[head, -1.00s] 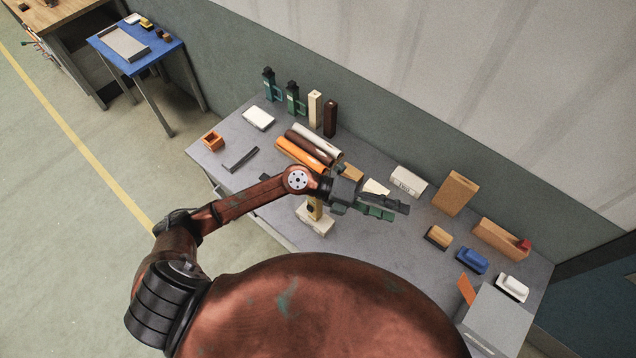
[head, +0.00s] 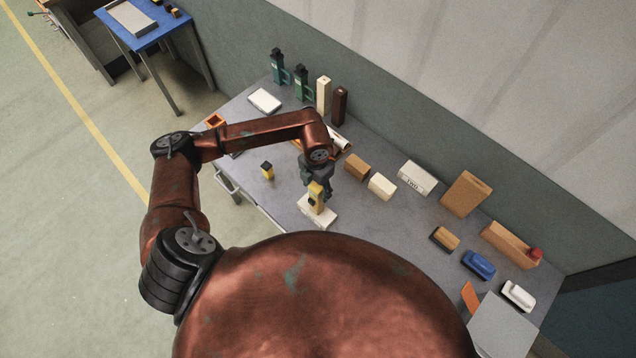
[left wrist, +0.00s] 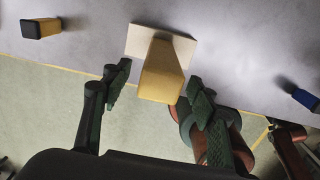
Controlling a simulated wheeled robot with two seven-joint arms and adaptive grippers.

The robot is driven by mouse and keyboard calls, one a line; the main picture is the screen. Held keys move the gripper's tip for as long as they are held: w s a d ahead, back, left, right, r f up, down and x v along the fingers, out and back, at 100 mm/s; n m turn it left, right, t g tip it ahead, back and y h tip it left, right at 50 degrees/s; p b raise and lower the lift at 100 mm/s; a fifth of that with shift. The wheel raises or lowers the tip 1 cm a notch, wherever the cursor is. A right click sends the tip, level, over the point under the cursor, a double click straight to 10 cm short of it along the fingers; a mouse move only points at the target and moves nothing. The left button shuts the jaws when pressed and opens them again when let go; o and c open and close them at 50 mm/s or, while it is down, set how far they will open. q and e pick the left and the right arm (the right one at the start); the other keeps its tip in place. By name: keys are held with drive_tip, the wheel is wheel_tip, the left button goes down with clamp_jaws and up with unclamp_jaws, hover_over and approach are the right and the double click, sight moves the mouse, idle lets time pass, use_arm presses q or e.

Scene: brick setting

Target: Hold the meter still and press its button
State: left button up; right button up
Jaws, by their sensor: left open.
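A yellow upright block with a dark patch (head: 316,194), which looks like the meter, stands on a flat white base (head: 325,216) near the table's front edge. In the left wrist view the yellow block (left wrist: 161,72) rises from its pale base (left wrist: 178,42). My left gripper (head: 317,184) points down over it. Its green fingers (left wrist: 158,84) are open, one on each side of the block, with gaps showing. No button can be made out. My right gripper is not in view.
A small yellow and black block (head: 267,171) stands to the left. A brown block (head: 357,166), a cream block (head: 382,186) and a white box with markings (head: 417,177) stand behind right. A blue object (left wrist: 304,98) lies right in the left wrist view.

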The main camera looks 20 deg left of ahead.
sight(311, 202)
use_arm(q)
wheel_tip(311, 202, down, 4)
drive_tip(key=shift+p, duration=0.4)
drive_tip(key=shift+f, duration=0.85)
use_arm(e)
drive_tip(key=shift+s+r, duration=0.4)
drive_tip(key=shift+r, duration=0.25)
use_arm(q)
drive_tip(key=shift+c, duration=0.2)
drive_tip(key=c, duration=1.4)
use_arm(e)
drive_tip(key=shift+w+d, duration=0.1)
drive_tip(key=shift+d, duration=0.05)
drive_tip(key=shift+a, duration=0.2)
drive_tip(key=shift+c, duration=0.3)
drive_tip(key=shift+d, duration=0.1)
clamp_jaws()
